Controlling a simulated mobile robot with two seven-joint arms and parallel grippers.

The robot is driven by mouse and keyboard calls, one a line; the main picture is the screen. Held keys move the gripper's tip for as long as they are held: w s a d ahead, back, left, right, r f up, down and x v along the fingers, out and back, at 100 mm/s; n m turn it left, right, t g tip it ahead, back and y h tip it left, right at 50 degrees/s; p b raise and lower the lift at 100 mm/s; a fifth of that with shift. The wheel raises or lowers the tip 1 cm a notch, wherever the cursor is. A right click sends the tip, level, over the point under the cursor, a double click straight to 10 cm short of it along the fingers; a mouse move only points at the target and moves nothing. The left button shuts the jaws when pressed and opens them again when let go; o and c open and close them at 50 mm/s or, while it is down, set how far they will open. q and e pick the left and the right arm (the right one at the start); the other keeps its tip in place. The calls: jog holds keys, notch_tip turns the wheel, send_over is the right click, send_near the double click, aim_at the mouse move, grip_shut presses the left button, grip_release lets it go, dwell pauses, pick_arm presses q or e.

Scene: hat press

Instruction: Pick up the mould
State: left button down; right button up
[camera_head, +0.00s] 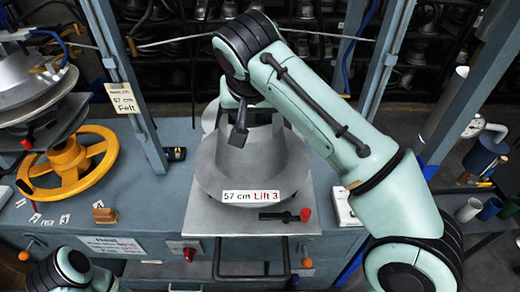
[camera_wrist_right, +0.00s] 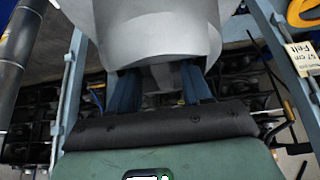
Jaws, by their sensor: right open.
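The mould (camera_head: 255,172) is a grey metal hat form with a wide brim, labelled "57 cm Lift 3". It sits on a pale plate in the middle of the bench. My right arm reaches over it from the right, and my right gripper (camera_head: 239,128) is at its far upper part. In the right wrist view the mould (camera_wrist_right: 158,28) fills the top. The two blue fingers of the right gripper (camera_wrist_right: 160,84) are apart, with grey metal showing between them. Their tips are partly hidden, so contact is unclear. My left gripper is out of view.
Blue-grey press posts (camera_head: 122,85) stand on both sides of the mould. A yellow handwheel (camera_head: 70,165) and a round metal press are at left. A red-tipped lever (camera_head: 285,215) lies in front of the mould. Dark shelves fill the back.

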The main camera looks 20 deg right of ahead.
jog(key=shift+a, duration=0.15)
jog(key=shift+a, duration=0.1)
jog(key=shift+c, duration=1.2)
grip_shut()
jog(key=shift+r, duration=0.1)
